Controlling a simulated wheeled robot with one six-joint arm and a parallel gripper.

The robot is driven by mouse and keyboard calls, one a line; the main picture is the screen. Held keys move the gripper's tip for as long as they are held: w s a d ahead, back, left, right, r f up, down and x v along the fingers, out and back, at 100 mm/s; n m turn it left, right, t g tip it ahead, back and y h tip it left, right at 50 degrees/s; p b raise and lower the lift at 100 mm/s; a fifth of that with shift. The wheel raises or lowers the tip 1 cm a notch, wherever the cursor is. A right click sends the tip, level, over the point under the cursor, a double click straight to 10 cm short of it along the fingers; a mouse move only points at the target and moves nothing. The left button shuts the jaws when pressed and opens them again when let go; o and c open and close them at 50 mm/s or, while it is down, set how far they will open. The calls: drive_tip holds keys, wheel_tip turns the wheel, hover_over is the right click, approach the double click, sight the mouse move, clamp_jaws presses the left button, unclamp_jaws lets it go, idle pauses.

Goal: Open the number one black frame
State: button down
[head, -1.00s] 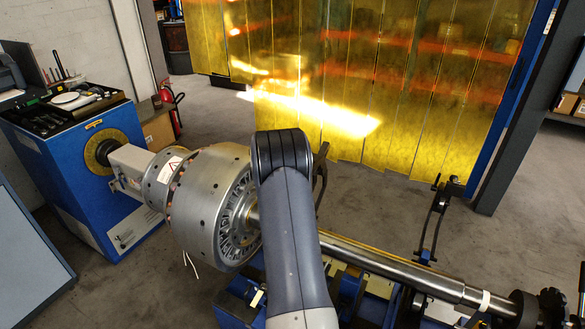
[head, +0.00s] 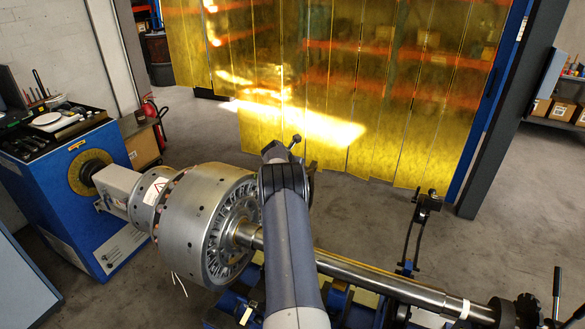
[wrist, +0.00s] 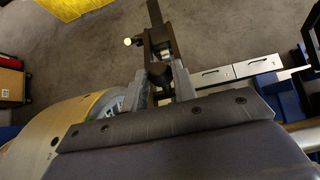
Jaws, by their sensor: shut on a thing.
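A black frame (wrist: 158,42) shows in the wrist view, with a dark round knob at its near end. My gripper (wrist: 161,84) has its two grey fingers on either side of that knob and is shut on it. In the head view the top of this black frame (head: 297,141) shows just past the end of my arm, which hides most of it and my fingers. A second black frame (head: 424,204) stands upright farther right, apart from my gripper. I cannot read a number on either frame.
A large silver rotor (head: 195,220) lies left of my arm, and its long steel shaft (head: 375,279) runs to the lower right. A blue machine housing (head: 75,200) stands at left. A yellow strip curtain (head: 340,90) hangs behind, with clear floor before it.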

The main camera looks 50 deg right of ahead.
drive_tip(key=shift+w+d+r, duration=0.1)
drive_tip(key=shift+w+d, duration=0.1)
drive_tip(key=shift+d, duration=0.35)
drive_tip(key=shift+w+d+r, duration=0.1)
drive_tip(key=shift+w+d, duration=0.1)
drive_tip(key=shift+d, duration=0.3)
drive_tip(key=c, duration=1.4)
unclamp_jaws()
drive_tip(key=shift+o, duration=1.3)
drive_tip(key=shift+f, duration=0.15)
drive_tip(key=shift+s+a+f, duration=0.1)
drive_tip(key=shift+s+a+r, duration=0.1)
drive_tip(key=shift+a+r, duration=0.2)
drive_tip(key=shift+a, duration=0.05)
drive_tip(key=b+v, duration=0.3)
drive_tip(key=v, duration=0.7)
drive_tip(key=shift+d+r, duration=0.35)
drive_tip(key=shift+d, duration=0.05)
